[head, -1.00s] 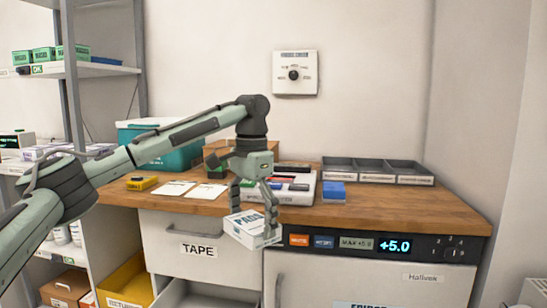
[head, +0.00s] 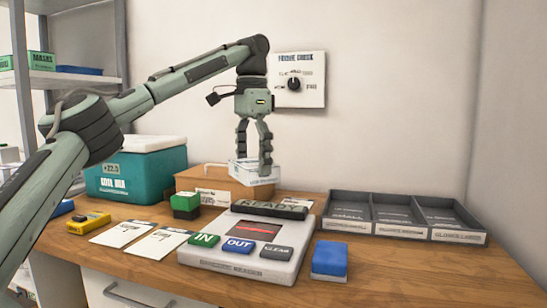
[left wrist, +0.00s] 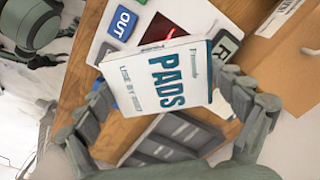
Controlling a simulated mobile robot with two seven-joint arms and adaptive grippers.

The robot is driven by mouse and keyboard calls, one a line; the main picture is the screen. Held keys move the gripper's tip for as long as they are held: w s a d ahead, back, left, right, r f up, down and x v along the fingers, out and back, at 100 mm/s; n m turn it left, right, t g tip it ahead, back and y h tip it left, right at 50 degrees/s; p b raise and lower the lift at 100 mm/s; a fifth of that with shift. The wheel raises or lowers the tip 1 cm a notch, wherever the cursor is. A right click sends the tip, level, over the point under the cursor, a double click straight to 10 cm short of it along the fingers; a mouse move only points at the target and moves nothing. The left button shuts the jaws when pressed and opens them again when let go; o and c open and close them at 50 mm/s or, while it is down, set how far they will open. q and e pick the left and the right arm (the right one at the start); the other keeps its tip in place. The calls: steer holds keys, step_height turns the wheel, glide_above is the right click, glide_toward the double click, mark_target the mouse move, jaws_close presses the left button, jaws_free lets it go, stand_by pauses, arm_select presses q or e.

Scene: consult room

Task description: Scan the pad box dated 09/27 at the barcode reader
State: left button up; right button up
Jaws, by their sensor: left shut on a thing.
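The white pad box (head: 252,178) is held by my left gripper (head: 254,163) above the back of the barcode reader (head: 262,266). In the left wrist view, the box (left wrist: 160,75) shows its "PADS" face, tilted between the fingers. A use-by line is printed on it, but its date is too small to read surely. The box is apart from the reader in the head view. The reader has a READY display (head: 268,210), a dark window with a red line (head: 256,229), and IN, OUT and CLEAR buttons.
A teal cool box (head: 130,180) and a brown box (head: 225,182) stand behind left. A green-and-black block (head: 185,207), two cards and a yellow device (head: 88,222) lie left of the reader. A blue block (head: 330,258) sits right of it, before grey trays (head: 400,236).

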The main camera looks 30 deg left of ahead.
arm_select(q)
steer(key=shift+w, duration=0.3)
steer(key=shift+f, duration=0.2)
steer(key=shift+s+f, duration=0.1)
steer(key=shift+f, duration=3.6)
steer(key=shift+r, duration=4.55)
steer(key=shift+f, duration=0.1)
